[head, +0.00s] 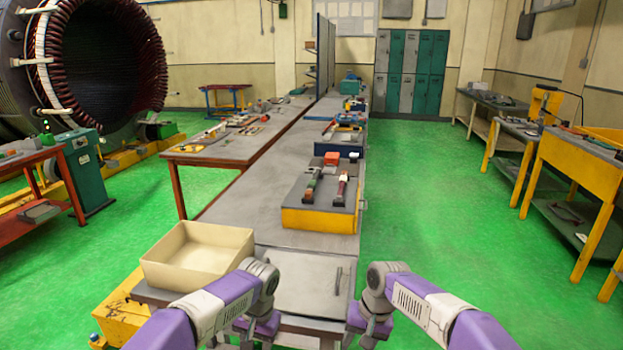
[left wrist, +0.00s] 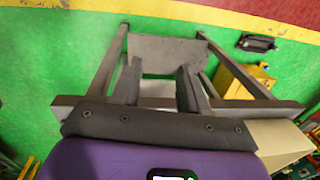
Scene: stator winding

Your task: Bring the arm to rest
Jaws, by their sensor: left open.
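My left gripper (left wrist: 160,82) shows in the left wrist view with its two dark fingers apart. Nothing is between them, and a grey-framed stand and the green floor lie behind them. In the head view my left arm comes in from the lower left, bends at the near end of the bench and hangs down. My right arm comes in from the lower right and bends down just right of the bench. The right gripper's fingers cannot be made out at the bottom edge of the head view.
An empty-looking cream bin (head: 198,252) stands at the bench's near left. A yellow-sided block (head: 305,219) with tools on its grey top sits farther along the bench (head: 238,205). A yellow box (left wrist: 238,78) stands on the floor. Green floor (head: 430,250) is clear to the right.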

